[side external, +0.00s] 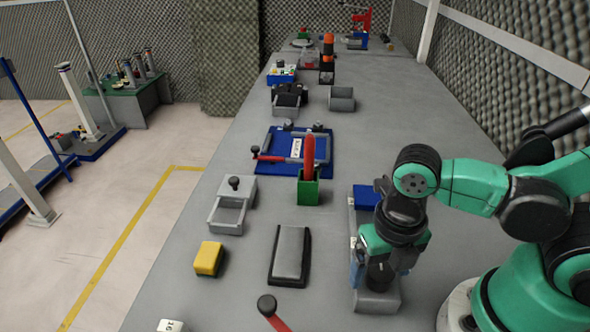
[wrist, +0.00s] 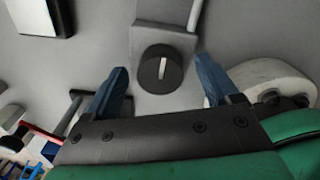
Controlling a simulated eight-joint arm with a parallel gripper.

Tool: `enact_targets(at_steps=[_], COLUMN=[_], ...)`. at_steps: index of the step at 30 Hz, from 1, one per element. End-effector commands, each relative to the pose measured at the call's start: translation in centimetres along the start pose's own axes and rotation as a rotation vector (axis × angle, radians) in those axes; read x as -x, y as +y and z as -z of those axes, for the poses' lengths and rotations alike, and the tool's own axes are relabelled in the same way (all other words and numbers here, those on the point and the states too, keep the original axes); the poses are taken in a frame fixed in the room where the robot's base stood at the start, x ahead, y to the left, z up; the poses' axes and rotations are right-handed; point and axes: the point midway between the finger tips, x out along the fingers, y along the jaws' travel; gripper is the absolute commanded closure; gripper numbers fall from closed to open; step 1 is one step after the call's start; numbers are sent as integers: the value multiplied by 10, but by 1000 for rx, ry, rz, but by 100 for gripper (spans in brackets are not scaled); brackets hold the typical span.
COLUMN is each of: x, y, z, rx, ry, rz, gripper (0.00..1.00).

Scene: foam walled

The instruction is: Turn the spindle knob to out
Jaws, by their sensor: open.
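The spindle knob (wrist: 160,69) is a dark round dial with a white pointer mark, seen from above in the wrist view. Its mark runs nearly straight up and down in the picture. My gripper (wrist: 160,68) is open, with one blue finger on each side of the knob and a gap to it on both sides. Whether the fingertips are down at the knob's height I cannot tell. No "out" label is readable.
A blue block (side external: 367,197) stands just behind my gripper. A grey pad in a black frame (side external: 290,255), a yellow block (side external: 208,258), a green box (side external: 308,190) with a red handle and a red lever with a black ball (side external: 267,305) stand left. Bare bench lies between them.

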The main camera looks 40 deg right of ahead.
Motion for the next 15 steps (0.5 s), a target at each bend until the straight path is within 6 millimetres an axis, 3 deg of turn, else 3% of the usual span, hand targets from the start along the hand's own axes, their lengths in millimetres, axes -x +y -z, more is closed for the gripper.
enact_targets(at_steps=[7, 15], x=[0, 0], y=[0, 0], z=[0, 0], rx=[0, 0], ry=[0, 0], rz=[0, 0], gripper=[19, 95])
